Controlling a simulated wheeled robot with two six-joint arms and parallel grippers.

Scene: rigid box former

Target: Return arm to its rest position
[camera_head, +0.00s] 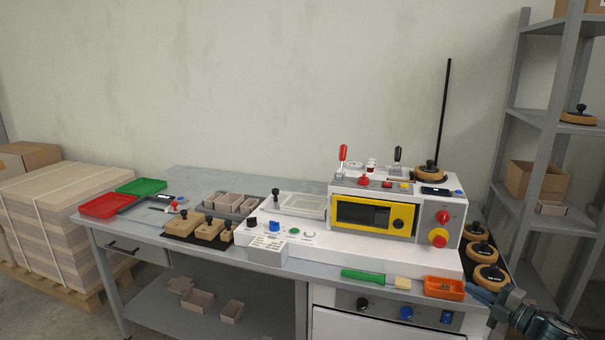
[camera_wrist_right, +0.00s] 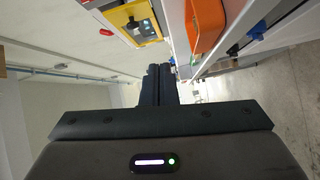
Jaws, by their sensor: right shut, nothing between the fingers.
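My right gripper (camera_head: 482,293) shows at the lower right of the head view, at the front right corner of the workbench (camera_head: 200,260), beside the orange tray. Its arm comes in from the lower right edge. In the right wrist view the two dark fingers (camera_wrist_right: 159,85) are together, with nothing between them. The rest position itself is not marked in either view. My left gripper is not in view.
A white machine with a yellow-framed window (camera_head: 374,215) stands on the bench. An orange tray (camera_head: 444,288) and several round wooden-based pieces (camera_head: 490,277) are near my right gripper. A grey shelf rack (camera_head: 520,130) stands at the right. A green-handled brush (camera_head: 375,279) lies at the front.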

